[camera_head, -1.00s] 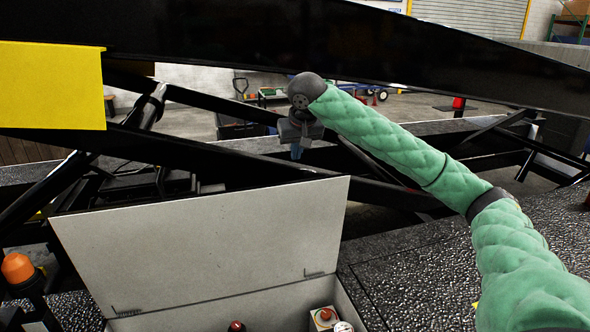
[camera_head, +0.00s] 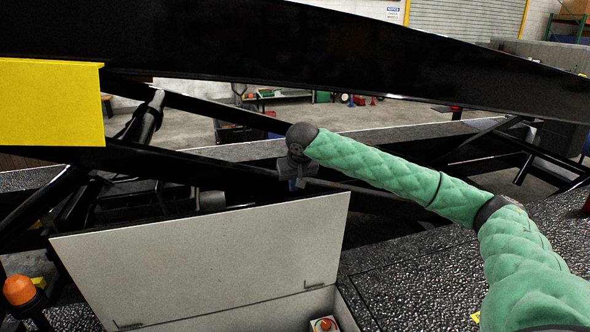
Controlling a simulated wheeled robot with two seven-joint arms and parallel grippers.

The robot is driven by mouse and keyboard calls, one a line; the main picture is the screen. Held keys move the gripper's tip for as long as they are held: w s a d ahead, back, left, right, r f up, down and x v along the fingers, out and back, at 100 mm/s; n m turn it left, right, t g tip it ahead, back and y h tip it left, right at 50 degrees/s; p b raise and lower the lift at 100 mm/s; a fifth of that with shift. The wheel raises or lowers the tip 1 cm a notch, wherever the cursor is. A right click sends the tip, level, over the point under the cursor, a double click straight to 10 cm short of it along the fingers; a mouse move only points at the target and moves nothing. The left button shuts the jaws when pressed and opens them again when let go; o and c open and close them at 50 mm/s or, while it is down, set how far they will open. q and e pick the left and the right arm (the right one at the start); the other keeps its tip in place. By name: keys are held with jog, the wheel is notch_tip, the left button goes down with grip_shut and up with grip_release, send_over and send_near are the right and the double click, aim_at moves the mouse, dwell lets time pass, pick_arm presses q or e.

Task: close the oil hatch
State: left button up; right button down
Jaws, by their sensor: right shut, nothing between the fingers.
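The oil hatch (camera_head: 200,264) is a pale grey lid standing raised on its hinges at the back of an open box (camera_head: 345,312). Two hinges show along its lower edge. My right gripper (camera_head: 295,184) hangs fingers-down just behind the lid's upper right edge, close to it. I cannot tell whether it touches. It is shut and empty. My right arm in its green padded sleeve reaches in from the right. My left gripper is not in view.
A red-capped container (camera_head: 324,324) sits in the box. Black beams (camera_head: 280,40) cross above and behind the lid. A yellow panel (camera_head: 50,103) is at the upper left, an orange beacon (camera_head: 19,290) at the lower left. Dark textured decking (camera_head: 420,275) lies right of the box.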

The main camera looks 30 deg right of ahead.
jog(key=s+p, duration=0.1)
jog(key=s+a, duration=0.1)
jog(key=s, duration=0.1)
jog(key=shift+s+p, duration=0.25)
jog(key=shift+p, duration=0.15)
jog(key=shift+f, duration=0.15)
